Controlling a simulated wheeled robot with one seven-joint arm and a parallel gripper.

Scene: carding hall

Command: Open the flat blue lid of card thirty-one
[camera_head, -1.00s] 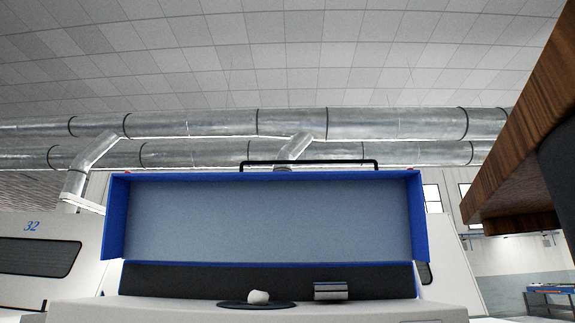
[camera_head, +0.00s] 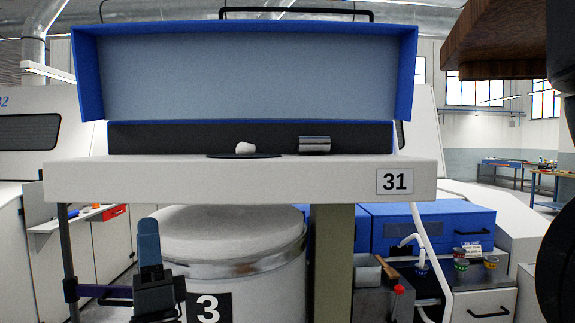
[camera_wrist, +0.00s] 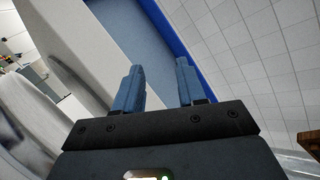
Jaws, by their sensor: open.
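The blue lid (camera_head: 245,75) of card thirty-one stands raised, its pale grey-blue inner face towards me. Its black bar handle (camera_head: 296,12) runs along the top edge. Under it is a dark opening behind a white ledge with the 31 plate (camera_head: 394,181). My gripper (camera_head: 150,245) is low at the left in the head view, below the ledge and well apart from the lid. In the wrist view my gripper (camera_wrist: 160,64) has its two blue fingers spread with nothing between them. The blue lid (camera_wrist: 180,28) shows beyond them.
A white lump (camera_head: 245,148) on a dark disc and a small metal block (camera_head: 314,145) sit on the ledge. A round can (camera_head: 230,240) marked 3 stands below. A wooden edge (camera_head: 500,40) hangs at upper right. Blue workbenches (camera_head: 510,165) stand farther right.

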